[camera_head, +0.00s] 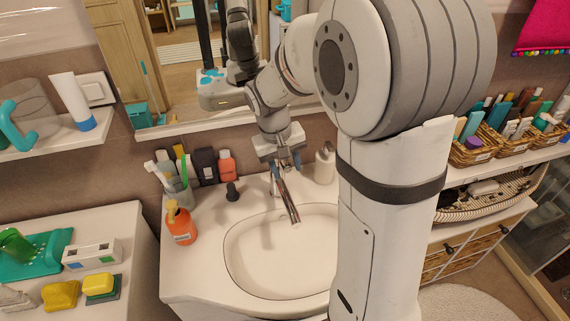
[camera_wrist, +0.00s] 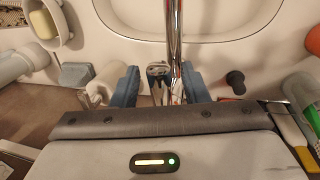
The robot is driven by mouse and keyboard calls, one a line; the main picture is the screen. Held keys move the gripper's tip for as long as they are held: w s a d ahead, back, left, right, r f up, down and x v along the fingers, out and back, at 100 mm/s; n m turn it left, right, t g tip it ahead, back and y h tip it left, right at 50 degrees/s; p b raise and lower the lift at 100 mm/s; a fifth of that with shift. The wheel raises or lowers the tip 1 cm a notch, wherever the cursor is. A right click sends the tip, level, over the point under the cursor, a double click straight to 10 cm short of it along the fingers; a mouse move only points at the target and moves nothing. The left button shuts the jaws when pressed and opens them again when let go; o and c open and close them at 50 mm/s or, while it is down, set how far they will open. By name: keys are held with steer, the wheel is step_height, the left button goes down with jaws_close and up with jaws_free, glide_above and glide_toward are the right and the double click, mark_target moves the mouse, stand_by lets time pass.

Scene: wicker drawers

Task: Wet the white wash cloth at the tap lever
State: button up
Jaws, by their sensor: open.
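The chrome tap (camera_head: 288,203) stands at the back of the white washbasin (camera_head: 262,255), its spout reaching over the bowl. My gripper (camera_head: 285,165) is low over the base of the tap. In the wrist view its two blue fingers (camera_wrist: 160,75) are apart, one on each side of the tap lever (camera_wrist: 158,69). Whether they touch the lever I cannot tell. The spout (camera_wrist: 174,30) runs away from between the fingers. No cloth shows in the gripper or in the visible part of the bowl. A pale crumpled item (camera_head: 15,298) lies at the far left; I cannot tell whether it is the wash cloth.
An orange pump bottle (camera_head: 181,224), a brush cup (camera_head: 180,193) and a dark stopper-like item (camera_head: 232,192) stand left of the tap. A white dispenser (camera_head: 325,165) stands close on its right. A mirror is behind. My arm hides the basin's right side.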

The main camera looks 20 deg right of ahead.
steer(key=shift+c, duration=0.3)
jaws_close()
steer(key=shift+r, duration=0.1)
